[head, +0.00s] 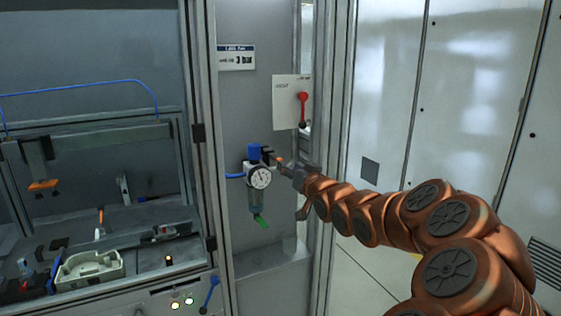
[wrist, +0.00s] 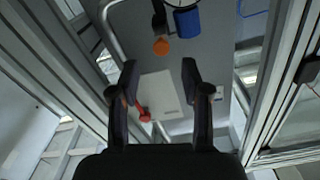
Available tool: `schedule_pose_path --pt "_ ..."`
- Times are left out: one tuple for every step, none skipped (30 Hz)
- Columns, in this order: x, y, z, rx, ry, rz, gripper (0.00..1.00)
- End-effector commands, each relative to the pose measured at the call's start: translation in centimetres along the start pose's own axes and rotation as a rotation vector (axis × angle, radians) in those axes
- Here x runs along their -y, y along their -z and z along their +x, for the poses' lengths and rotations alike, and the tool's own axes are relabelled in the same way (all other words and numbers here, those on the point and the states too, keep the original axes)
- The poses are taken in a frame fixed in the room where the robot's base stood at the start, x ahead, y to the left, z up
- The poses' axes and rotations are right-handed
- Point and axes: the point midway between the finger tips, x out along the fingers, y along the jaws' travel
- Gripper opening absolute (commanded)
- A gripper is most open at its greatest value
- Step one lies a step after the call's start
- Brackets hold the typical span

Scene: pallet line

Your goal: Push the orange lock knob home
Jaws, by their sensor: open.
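The orange lock knob (wrist: 161,46) shows in the wrist view just beyond my fingertips, roughly in line with the gap between them. It appears attached to a dark fitting beside the blue regulator cap (wrist: 187,22). In the head view the orange knob (head: 281,161) is small and partly hidden by my gripper (head: 294,170), right of the blue cap (head: 254,152). In the wrist view my gripper (wrist: 160,76) is open with nothing between the fingers. I see no contact with the knob. How far the knob is pushed in I cannot tell.
A pressure gauge (head: 260,177) sits below the blue cap. A red lever (head: 303,108) on a white plate (head: 285,100) is above my gripper. Metal frame posts (head: 207,120) flank the grey panel. A workstation with a pale tray (head: 90,268) stands at left.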

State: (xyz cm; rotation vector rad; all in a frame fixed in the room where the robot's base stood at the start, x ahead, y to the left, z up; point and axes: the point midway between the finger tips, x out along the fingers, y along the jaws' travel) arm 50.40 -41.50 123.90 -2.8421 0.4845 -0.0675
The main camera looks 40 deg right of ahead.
Motion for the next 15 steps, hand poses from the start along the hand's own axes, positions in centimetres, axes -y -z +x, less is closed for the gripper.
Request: schedule_pose_path --pt "0.2 0.0 0.7 0.004 0.003 -0.002 0.47" --pt "0.2 0.0 1.1 0.005 0.003 -0.001 0.47" --pt "0.3 -0.1 1.6 0.006 0.003 0.000 0.47" --pt "0.2 -0.1 2.0 0.006 0.003 0.000 0.47" --pt "0.2 -0.1 2.4 0.007 0.003 0.001 0.47" --pt "0.2 -0.1 3.0 0.006 0.002 0.001 0.47" --pt "0.2 0.0 3.3 0.005 0.002 0.000 0.47" --pt "0.2 0.0 3.7 0.004 0.003 -0.002 0.47" --pt "0.3 0.1 4.2 0.003 0.003 -0.003 0.47" --pt "0.2 0.1 4.5 0.002 0.002 -0.002 0.47" --pt "0.2 0.1 4.8 0.002 0.002 -0.001 0.47" --pt "0.2 0.1 5.1 0.003 0.002 -0.001 0.47" --pt "0.2 0.0 5.4 0.003 0.002 0.000 0.47" --pt "0.2 -0.1 5.6 0.004 0.002 0.000 0.47" --pt "0.2 -0.1 5.9 0.005 0.002 0.000 0.47"
